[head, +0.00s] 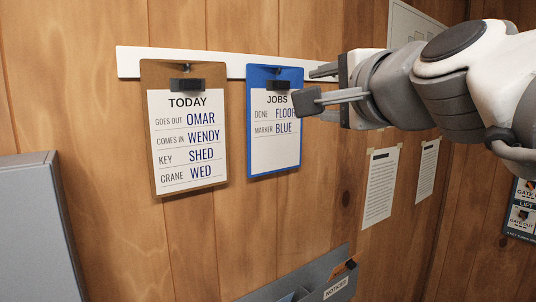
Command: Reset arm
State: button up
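My gripper (317,86) reaches in from the right in the head view. Its two fingers are apart, with nothing visible between them. The lower fingertip overlaps the right edge of the blue clipboard (251,130) in the picture; I cannot tell whether it touches. My arm runs from the gripper to the upper right.
A brown clipboard (155,150) headed TODAY hangs left of the blue one, below a white rail (220,57). Papers (380,190) are on the wooden wall at right. A grey NOTICES holder (312,280) is below. A grey cabinet (30,225) stands at left.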

jog(key=s+d+f+n+g+h, duration=0.1)
jog(key=s+d+f+n+g, duration=0.1)
jog(key=f, duration=0.9)
jog(key=s+d+f+n+g+h, duration=0.1)
jog(key=s+f+n+g, duration=0.4)
jog(key=f, duration=0.7)
jog(key=s+d+f+n+g+h, duration=0.2)
jog(key=s+f+n+g, duration=0.2)
jog(key=s+f+n, duration=0.3)
notch_tip(320, 180, down, 5)
jog(key=shift+s+d+r, duration=0.1)
jog(key=shift+s+d, duration=0.3)
jog(key=shift+s, duration=0.1)
